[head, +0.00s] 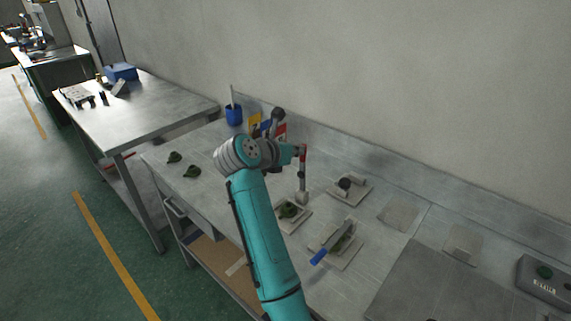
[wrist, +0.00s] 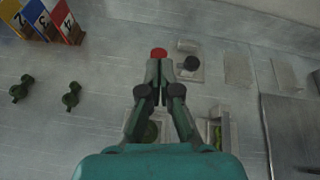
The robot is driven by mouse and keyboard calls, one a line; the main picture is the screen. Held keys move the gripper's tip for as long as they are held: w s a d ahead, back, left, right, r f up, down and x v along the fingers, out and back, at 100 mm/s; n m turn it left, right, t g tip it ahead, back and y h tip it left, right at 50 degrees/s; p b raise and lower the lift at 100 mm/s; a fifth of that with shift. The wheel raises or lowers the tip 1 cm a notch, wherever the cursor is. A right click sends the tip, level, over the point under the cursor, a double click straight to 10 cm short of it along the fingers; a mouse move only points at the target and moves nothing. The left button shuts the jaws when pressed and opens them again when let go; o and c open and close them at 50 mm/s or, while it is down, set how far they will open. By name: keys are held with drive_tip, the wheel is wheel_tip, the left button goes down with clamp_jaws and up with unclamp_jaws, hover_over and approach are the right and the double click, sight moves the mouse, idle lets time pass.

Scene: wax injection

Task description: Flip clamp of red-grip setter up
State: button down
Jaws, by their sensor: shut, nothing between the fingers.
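The red-grip setter (head: 302,176) stands on the bench. Its clamp lever looks upright, with the red grip at the top and the plate (head: 303,222) with a dark green piece below. In the wrist view the red grip (wrist: 159,52) shows just beyond my fingertips; I cannot tell whether they touch it. My gripper (wrist: 159,66) is shut and empty. In the wrist view my fingers hide the setter's lower part.
A blue-grip setter (head: 335,241) with its lever lowered sits to the right. A dark-knobbed setter (head: 349,188) stands behind. Loose green pieces (wrist: 70,98) lie at left. Numbered blue, yellow and red holders (wrist: 38,17) stand by the wall. A grey box (head: 545,280) is far right.

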drive_tip(key=w+d, duration=0.3)
drive_tip(key=w, duration=0.1)
drive_tip(key=shift+w+d+r, duration=0.3)
drive_tip(key=shift+w+d, duration=0.05)
drive_tip(key=shift+d, duration=0.05)
drive_tip(key=shift+w+d, duration=0.1)
drive_tip(key=shift+d, duration=0.05)
wheel_tip(320, 180, up, 10)
idle(0.8)
drive_tip(key=shift+f, duration=0.1)
